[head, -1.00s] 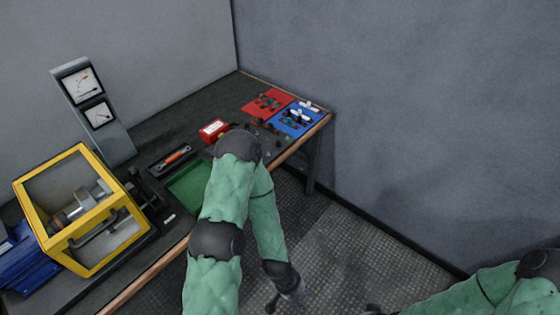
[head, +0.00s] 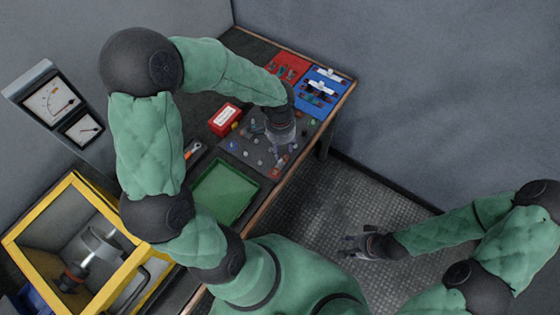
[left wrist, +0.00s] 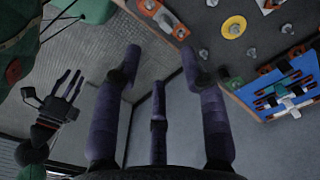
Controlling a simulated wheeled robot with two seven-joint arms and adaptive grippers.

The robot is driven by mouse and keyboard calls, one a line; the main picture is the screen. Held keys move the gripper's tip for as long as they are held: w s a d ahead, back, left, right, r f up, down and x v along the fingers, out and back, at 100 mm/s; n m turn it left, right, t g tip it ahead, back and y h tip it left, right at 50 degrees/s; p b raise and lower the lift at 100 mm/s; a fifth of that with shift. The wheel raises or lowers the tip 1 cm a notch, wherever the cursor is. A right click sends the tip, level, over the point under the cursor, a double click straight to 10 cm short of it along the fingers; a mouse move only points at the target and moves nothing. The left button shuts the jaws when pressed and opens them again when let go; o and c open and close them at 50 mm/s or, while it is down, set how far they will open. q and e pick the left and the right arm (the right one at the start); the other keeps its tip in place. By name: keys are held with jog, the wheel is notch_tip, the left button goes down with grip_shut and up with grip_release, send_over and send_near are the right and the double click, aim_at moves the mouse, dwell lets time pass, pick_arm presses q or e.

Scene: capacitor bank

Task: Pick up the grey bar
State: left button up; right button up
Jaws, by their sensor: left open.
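Two pale grey-white bars lie on the blue mat (head: 313,112) at the far right end of the bench; the upper one (head: 326,75) and the lower one (head: 320,90) are both clear of my grippers. I cannot tell which is the grey bar. The blue mat also shows at the right of the left wrist view (left wrist: 270,88). My left gripper (head: 281,157) is open and empty over the dark board, nearer than the mat; its spread fingers fill the middle of the left wrist view (left wrist: 162,66). My right gripper (head: 350,248) is open and empty above the floor.
A red mat (head: 291,63) adjoins the blue one. A red box (head: 224,118), a green tray (head: 222,190) and a yellow-framed case (head: 66,188) stand along the bench. Small studs dot the dark board (head: 236,148). The floor (head: 365,190) right of the bench is clear.

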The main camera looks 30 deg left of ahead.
pick_arm(q)
jog(key=r, duration=0.1)
jog(key=b, duration=0.2)
send_over(280, 160)
jog(key=f, duration=0.5)
jog(key=shift+s+f, duration=0.15)
jog(key=shift+s, duration=0.15)
jog(key=shift+w+d+f+b, duration=0.15)
jog(key=shift+f+b, duration=0.55)
jog(key=shift+f, duration=0.65)
jog(key=shift+w+a+f+b, duration=0.1)
jog(key=shift+f+b, duration=0.6)
jog(key=shift+f, duration=0.6)
jog(key=shift+r, duration=0.1)
grip_shut()
